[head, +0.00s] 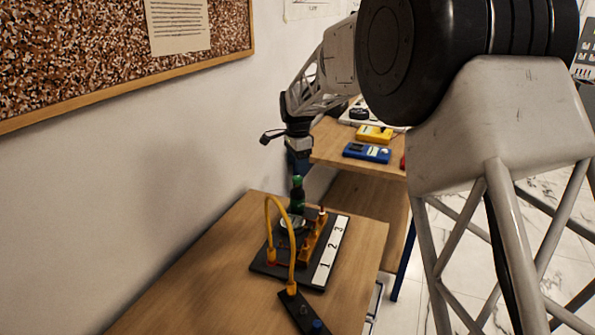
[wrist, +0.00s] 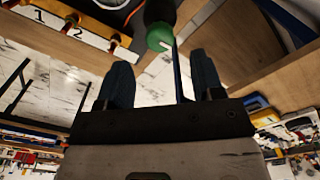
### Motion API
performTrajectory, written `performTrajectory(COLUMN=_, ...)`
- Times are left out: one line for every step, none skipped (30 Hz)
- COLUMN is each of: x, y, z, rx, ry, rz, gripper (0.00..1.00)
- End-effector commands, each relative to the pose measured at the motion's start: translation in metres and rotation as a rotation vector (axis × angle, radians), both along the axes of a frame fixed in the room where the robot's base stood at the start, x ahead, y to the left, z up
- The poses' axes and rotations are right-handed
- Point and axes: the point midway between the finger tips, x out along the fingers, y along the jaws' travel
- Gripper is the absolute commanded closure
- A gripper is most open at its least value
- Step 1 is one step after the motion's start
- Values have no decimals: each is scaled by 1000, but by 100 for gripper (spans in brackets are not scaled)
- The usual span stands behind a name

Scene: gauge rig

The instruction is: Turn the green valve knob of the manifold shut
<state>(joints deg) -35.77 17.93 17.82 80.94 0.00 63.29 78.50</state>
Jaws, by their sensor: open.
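The manifold (head: 262,266) is a black base plate with orange fittings and a white strip marked 1, 2, 3; part of it shows in the wrist view at upper left. In the wrist view my fingers (wrist: 162,72) are apart with nothing held. Contact with the knob is not visible.
A yellow hose (head: 268,214) arches up at the manifold's left, down to a small black block (head: 303,312). The wooden table (head: 225,270) is clear at front left. A wall stands close on the left. A shelf behind holds blue (head: 367,152) and yellow (head: 374,133) devices.

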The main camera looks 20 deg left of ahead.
Motion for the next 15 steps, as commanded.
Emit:
performTrajectory(x=0, y=0, z=6, rx=0, ry=0, rz=0, gripper=39)
performTrajectory(x=0, y=0, z=9, rx=0, ry=0, rz=0, gripper=39)
performTrajectory(x=0, y=0, z=13, rx=1, ry=-1, rz=0, gripper=39)
performTrajectory(x=0, y=0, z=16, rx=1, ry=-1, rz=0, gripper=39)
performTrajectory(x=0, y=0, z=18, rx=1, ry=-1, rz=0, gripper=39)
performTrajectory(x=0, y=0, z=20, rx=1, ry=-1, rz=0, gripper=39)
performTrajectory(x=0, y=0, z=22, rx=1, ry=-1, rz=0, gripper=39)
performTrajectory(x=0, y=0, z=23, rx=0, ry=0, rz=0, gripper=39)
performTrajectory(x=0, y=0, z=24, rx=0, ry=0, rz=0, gripper=39)
performTrajectory(x=0, y=0, z=24, rx=0, ry=0, rz=0, gripper=39)
performTrajectory(x=0, y=0, z=25, rx=0, ry=0, rz=0, gripper=39)
performTrajectory(x=0, y=0, z=25, rx=0, ry=0, rz=0, gripper=39)
performTrajectory(x=0, y=0, z=25, rx=0, ry=0, rz=0, gripper=39)
performTrajectory(x=0, y=0, z=25, rx=0, ry=0, rz=0, gripper=39)
performTrajectory(x=0, y=0, z=25, rx=0, ry=0, rz=0, gripper=39)
